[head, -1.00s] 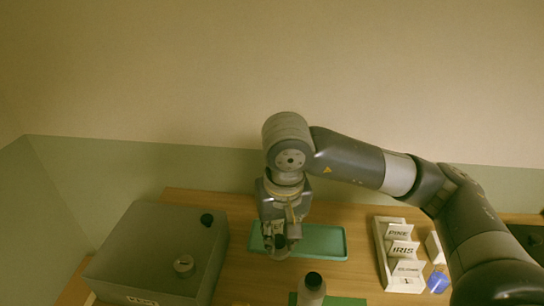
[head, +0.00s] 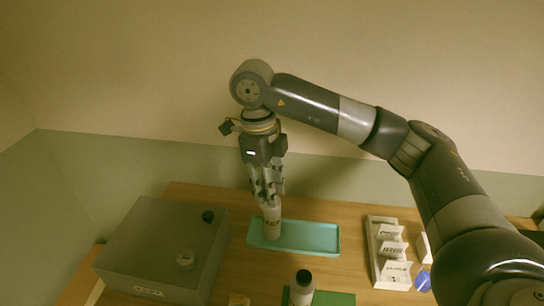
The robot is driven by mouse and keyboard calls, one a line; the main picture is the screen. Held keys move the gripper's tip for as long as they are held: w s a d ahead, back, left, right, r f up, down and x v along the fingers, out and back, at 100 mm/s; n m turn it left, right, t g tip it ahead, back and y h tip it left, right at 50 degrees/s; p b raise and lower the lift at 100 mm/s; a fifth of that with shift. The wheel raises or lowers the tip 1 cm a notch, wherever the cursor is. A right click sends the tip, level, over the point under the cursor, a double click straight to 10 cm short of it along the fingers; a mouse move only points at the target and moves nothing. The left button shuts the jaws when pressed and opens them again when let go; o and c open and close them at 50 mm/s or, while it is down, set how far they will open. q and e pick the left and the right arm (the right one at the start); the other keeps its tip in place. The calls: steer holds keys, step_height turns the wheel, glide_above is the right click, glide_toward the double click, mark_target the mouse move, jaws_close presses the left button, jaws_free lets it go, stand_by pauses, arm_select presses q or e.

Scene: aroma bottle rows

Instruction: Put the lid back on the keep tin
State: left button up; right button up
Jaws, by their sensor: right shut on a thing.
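A grey box-shaped tin (head: 150,230) stands at the left of the table with its top covered. My right gripper (head: 268,198) points down and is shut on a white labelled bottle (head: 271,222). The bottle is upright over the left end of the green tray (head: 310,250); I cannot tell whether its base touches. My left gripper is not in view.
The tray's right part is empty.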

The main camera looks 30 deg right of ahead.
steer(key=m, duration=0.2)
steer(key=w+d+r+m, duration=0.1)
steer(key=m, duration=0.1)
steer(key=r+m+p, duration=0.1)
steer(key=m, duration=0.2)
steer(key=shift+w+d+r+y, duration=0.15)
steer(key=shift+w+r+y, duration=0.05)
steer(key=shift+w+y, duration=0.2)
steer(key=shift+w+d+f+m+y+b, duration=0.1)
steer(key=shift+w+d+f+m+b, duration=0.1)
steer(key=shift+f+m+b, duration=0.55)
steer(key=shift+w+d+f+m+y+b, duration=0.15)
steer(key=shift+f+m+b, duration=0.25)
steer(key=shift+f+m, duration=0.7)
steer(key=shift+w+d+f+m+y+b, duration=0.2)
steer(key=shift+f+m+b, duration=0.4)
steer(key=shift+m, duration=0.55)
steer(key=shift+f, duration=0.2)
steer(key=shift+w, duration=0.1)
steer(key=o, duration=1.3)
